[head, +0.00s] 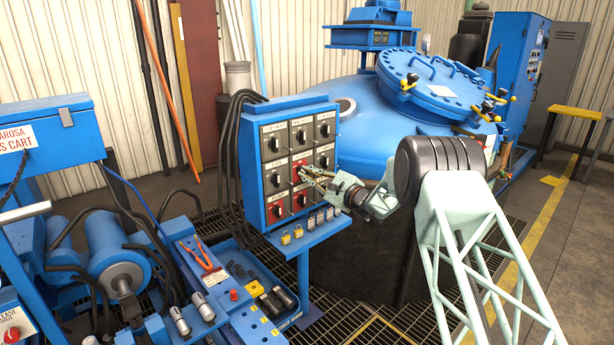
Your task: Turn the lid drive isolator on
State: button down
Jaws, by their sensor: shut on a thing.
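A blue switch panel (245,180) stands upright left of centre in the head view. Its face carries rows of rotary switches on grey plates; some have black knobs and some have red ones. The small labels are too small to read surely, so I cannot tell which one is named lid drive. My gripper (305,173) reaches in from the right. It is shut on the red knob (298,167) of the middle switch, the isolator at the panel's centre. The fingers partly cover this knob, and its on or off position cannot be told.
Padlocks (286,238) hang along the shelf below the panel. A blue tray (288,318) with dark items and a cart with a blue motor (112,250) stand front left. The blue furnace vessel with its round lid (430,82) is close behind my arm. Grating covers the floor.

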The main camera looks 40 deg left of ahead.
jog(key=m, duration=0.5)
jog(key=shift+m+p, duration=0.75)
jog(key=shift+m, duration=1.55)
jog(key=c, duration=2.7)
grip_release()
jog(key=shift+d, duration=0.2)
jog(key=shift+s+d, duration=0.3)
jog(key=shift+d, duration=1.6)
jog(key=shift+s+d, duration=0.25)
jog(key=shift+d, duration=1.7)
jog(key=shift+s+d, duration=0.3)
jog(key=shift+d, duration=1.6)
